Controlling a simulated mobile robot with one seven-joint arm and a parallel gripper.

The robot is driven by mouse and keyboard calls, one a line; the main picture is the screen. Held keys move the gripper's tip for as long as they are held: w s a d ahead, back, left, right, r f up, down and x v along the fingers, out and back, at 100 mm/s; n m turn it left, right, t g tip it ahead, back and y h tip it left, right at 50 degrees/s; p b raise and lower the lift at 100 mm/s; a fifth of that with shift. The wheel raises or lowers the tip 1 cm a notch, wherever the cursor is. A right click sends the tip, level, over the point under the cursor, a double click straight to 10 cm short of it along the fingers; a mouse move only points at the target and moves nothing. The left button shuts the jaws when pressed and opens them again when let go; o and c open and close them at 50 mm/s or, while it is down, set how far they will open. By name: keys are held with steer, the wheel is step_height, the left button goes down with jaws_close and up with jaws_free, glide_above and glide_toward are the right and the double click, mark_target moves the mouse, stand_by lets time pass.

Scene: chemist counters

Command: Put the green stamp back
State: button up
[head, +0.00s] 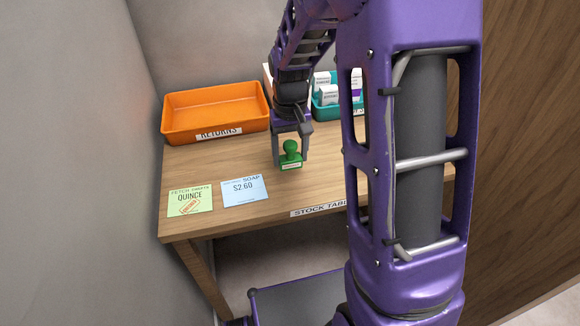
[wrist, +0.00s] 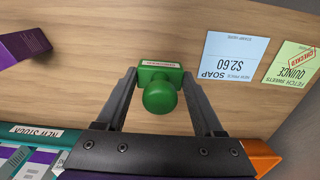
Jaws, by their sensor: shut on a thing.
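The green stamp (head: 290,153) has a round knob and a rectangular base with a small pale label. It is between the fingers of my gripper (head: 291,150), which is shut on it, over the wooden stock table (head: 240,155). In the wrist view the stamp (wrist: 160,88) sits upright between the two fingertips (wrist: 160,75). I cannot tell whether its base touches the table. A green card reading QUINCE (head: 190,201) bears a red CHECKED mark. A blue SOAP $2.60 card (head: 244,190) lies beside it.
An orange RETURNS tray (head: 215,88), empty, stands at the back left. A teal bin (head: 325,113) with white boxes stands at the back, partly hidden by my arm. A purple box (wrist: 22,45) lies on the table in the wrist view. Bare wood lies around the stamp.

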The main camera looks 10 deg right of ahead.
mark_target(290, 157)
steer(key=shift+f+b, duration=0.3)
steer(key=shift+f, duration=1.55)
steer(key=shift+f, duration=0.2)
steer(key=o, duration=1)
steer(key=shift+o, duration=0.2)
steer(key=shift+r, duration=0.15)
step_height(290, 157, up, 12)
steer(key=shift+r+p, duration=0.1)
steer(key=shift+p, duration=0.9)
steer(key=shift+s+a, duration=0.1)
steer(key=shift+a, duration=0.05)
